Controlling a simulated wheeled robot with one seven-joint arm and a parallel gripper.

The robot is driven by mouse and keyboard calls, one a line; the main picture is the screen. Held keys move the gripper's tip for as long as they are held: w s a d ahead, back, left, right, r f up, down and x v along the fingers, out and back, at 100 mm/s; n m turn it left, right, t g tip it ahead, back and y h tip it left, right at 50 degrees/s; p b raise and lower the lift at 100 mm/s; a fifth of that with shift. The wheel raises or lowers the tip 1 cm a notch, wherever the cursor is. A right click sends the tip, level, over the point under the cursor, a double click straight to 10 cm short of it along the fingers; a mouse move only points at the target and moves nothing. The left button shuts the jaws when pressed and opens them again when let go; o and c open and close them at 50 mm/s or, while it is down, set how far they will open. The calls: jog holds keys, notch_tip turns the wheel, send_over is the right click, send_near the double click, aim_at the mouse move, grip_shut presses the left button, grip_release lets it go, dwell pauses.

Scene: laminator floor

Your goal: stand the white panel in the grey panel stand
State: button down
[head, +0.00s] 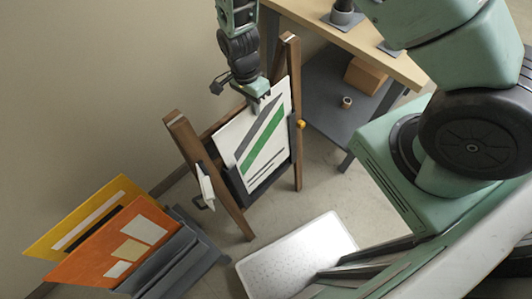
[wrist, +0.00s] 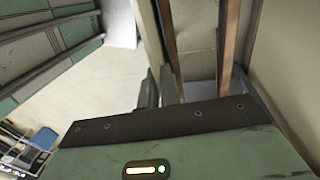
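The white panel (head: 250,150), with a green and a grey diagonal stripe, stands tilted on the dark ledge of a wooden easel (head: 205,165). My gripper (head: 262,98) is at the panel's top edge, pointing down. I cannot tell whether the fingers touch the panel. The grey panel stand (head: 185,255) is on the floor at the lower left. An orange panel (head: 105,250) and a yellow panel (head: 75,215) stand in it, leaning.
A workbench (head: 375,50) with a grey lower shelf (head: 325,110) stands behind the easel, bearing a cardboard box (head: 365,77) and a small roll (head: 346,102). A white perforated board (head: 300,255) lies in front of the easel. Some bare floor lies between easel and stand.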

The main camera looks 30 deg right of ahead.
jog(key=w+r+p, duration=0.2)
jog(key=r+p, duration=0.7)
jog(key=r, duration=0.4)
jog(key=w+a+r+p, duration=0.1)
jog(key=w+r+p, duration=0.1)
jog(key=r+p, duration=0.8)
jog(key=shift+w+a+r, duration=0.25)
jog(key=shift+w+r, duration=0.05)
jog(key=shift+r, duration=1.8)
